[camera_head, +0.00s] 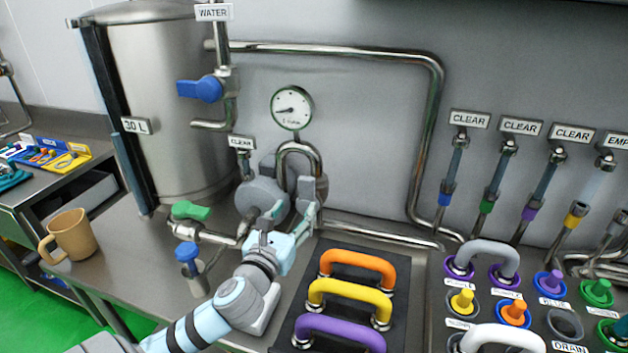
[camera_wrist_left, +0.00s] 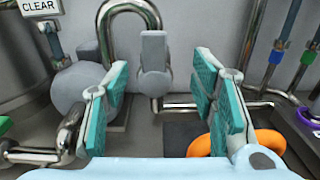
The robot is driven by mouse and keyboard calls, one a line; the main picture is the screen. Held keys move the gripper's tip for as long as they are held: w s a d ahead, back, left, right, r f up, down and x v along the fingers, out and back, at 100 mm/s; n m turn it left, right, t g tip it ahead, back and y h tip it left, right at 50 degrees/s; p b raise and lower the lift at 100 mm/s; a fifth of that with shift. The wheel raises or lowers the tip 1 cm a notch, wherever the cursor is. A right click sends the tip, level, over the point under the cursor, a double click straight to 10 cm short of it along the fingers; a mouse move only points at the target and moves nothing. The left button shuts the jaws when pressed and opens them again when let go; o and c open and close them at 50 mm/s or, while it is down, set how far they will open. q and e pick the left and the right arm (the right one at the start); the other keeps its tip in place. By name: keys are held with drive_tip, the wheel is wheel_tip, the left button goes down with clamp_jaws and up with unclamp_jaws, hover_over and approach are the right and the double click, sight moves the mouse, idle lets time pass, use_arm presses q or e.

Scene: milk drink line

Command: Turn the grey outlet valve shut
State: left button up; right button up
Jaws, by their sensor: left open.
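The grey outlet valve handle (camera_wrist_left: 154,52) stands upright by the arched steel pipe in the left wrist view. It lies between the fingers of my left gripper (camera_wrist_left: 160,78), farther ahead of them, with a visible gap on both sides. In the head view my left gripper (camera_head: 284,214) reaches in at the grey round pump body (camera_head: 262,193) and the pipe arch, and it partly hides the valve there. The jaws are open and hold nothing. My right gripper is in neither view.
A green-handled valve (camera_head: 190,211) and a blue knob (camera_head: 187,252) sit left of my arm. Orange (camera_head: 358,263), yellow (camera_head: 350,297) and purple (camera_head: 340,330) handles stand close on the right. A pressure gauge (camera_head: 292,107) is above. A steel tank (camera_head: 165,100) stands behind left.

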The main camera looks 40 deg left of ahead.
sight(305, 186)
use_arm(q)
drive_tip(key=x, duration=1.1)
drive_tip(key=shift+a+f, duration=0.1)
drive_tip(key=shift+a, duration=0.35)
drive_tip(key=shift+w, duration=0.2)
drive_tip(key=shift+s, duration=0.2)
drive_tip(key=shift+c, duration=0.4)
drive_tip(key=shift+w, duration=0.1)
clamp_jaws()
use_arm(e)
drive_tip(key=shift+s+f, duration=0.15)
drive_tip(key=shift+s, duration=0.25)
